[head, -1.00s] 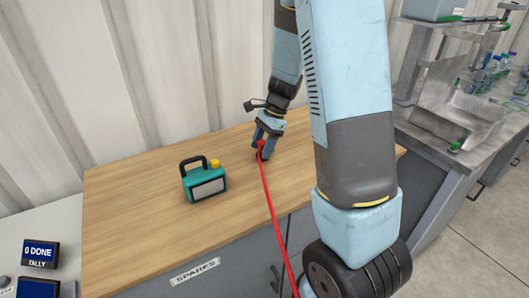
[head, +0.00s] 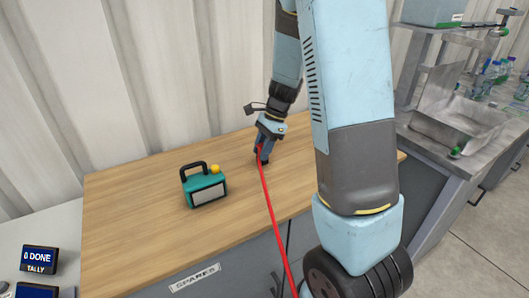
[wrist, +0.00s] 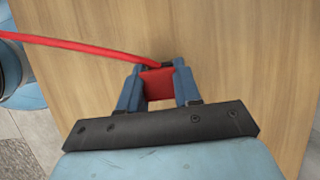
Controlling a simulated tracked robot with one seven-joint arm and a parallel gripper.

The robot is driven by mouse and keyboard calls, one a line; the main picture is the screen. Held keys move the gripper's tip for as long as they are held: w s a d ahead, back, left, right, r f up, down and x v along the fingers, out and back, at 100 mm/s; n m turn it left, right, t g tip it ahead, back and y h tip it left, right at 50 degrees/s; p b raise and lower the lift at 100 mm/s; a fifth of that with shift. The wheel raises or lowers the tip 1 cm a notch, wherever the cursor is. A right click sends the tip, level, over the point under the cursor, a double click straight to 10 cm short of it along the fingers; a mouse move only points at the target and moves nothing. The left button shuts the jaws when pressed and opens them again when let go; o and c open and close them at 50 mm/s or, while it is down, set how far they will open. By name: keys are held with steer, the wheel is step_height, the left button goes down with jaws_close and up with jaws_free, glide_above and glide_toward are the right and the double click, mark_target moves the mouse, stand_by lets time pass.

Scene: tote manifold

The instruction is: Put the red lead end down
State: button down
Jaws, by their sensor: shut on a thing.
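The red lead (head: 267,205) runs from my gripper (head: 262,157) down over the front edge of the wooden bench. In the wrist view the red lead end (wrist: 157,84) is a red block between the two blue fingers of my gripper (wrist: 158,82), which are shut on it. The red lead also shows in the wrist view (wrist: 80,44), leaving to the left. My gripper points down at the bench top, low over its back middle. I cannot tell whether the lead end touches the wood.
A teal canister (head: 205,188) with a black handle and yellow cap stands on the wooden bench (head: 130,225), left of my gripper. The wood around the gripper is clear. A tally display (head: 38,260) reads 0 DONE.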

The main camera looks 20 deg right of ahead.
step_height(320, 180, up, 3)
steer(key=shift+f, duration=0.1)
steer(key=s+d+r, duration=0.9)
steer(key=s, duration=0.1)
steer(key=shift+s+d+r, duration=0.15)
steer(key=shift+d+r, duration=0.15)
